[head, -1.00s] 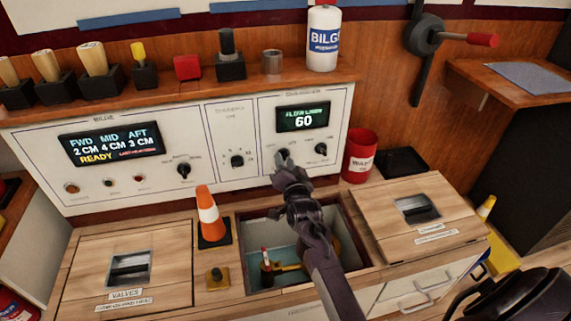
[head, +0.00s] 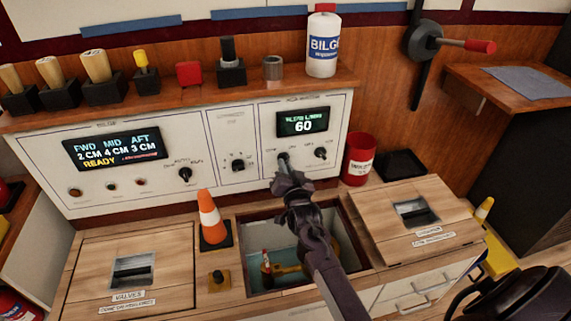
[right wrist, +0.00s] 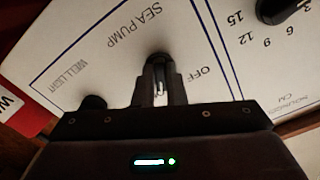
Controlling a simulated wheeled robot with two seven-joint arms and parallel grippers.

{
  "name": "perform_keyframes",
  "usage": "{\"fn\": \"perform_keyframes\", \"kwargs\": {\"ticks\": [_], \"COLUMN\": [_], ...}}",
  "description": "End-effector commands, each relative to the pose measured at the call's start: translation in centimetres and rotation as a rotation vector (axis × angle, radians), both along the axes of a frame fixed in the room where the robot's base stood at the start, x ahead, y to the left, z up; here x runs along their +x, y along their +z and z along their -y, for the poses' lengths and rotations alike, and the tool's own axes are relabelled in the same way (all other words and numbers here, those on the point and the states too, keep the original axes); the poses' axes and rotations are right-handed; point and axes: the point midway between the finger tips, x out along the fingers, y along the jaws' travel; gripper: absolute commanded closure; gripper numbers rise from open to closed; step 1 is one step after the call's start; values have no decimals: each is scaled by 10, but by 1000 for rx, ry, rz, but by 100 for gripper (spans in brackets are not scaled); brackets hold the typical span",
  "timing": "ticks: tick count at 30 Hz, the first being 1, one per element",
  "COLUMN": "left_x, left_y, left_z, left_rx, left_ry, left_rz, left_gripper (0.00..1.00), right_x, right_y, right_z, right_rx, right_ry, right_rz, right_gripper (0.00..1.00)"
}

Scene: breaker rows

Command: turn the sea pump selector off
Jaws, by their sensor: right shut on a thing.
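The sea pump selector, a dark knob (head: 283,158), is on the right section of the white panel, below the small green display reading 60. My right gripper (head: 284,167) is at this knob, reaching up from the front. In the right wrist view the two fingers (right wrist: 159,85) are shut on the selector (right wrist: 158,60). The SEA PUMP label shows beside it and OFF is printed to its right in that view. The fingers hide most of the knob, so I cannot tell which mark it points at. My left gripper is not in view.
The well light knob (head: 320,153) sits close by the selector, and another knob (head: 238,165) is on the middle panel section. Below are an open hatch (head: 290,287), an orange cone (head: 211,218) and a red can (head: 358,160). A BILGE bottle (head: 322,45) stands on the shelf above.

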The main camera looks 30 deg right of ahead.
Motion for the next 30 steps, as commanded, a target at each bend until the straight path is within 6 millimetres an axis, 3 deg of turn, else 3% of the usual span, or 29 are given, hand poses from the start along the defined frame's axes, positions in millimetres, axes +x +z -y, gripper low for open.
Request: {"fn": "perform_keyframes", "kwargs": {"ticks": [15, 30], "left_x": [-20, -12], "left_y": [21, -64], "left_z": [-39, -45], "left_rx": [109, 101], "left_ry": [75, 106], "left_rz": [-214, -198], "left_gripper": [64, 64], "right_x": [0, -1], "right_y": [3, 2], "right_z": [2, 4], "right_rx": [-476, -912], "right_ry": [1, 1], "right_rz": [-124, -238], "right_gripper": [100, 100]}}
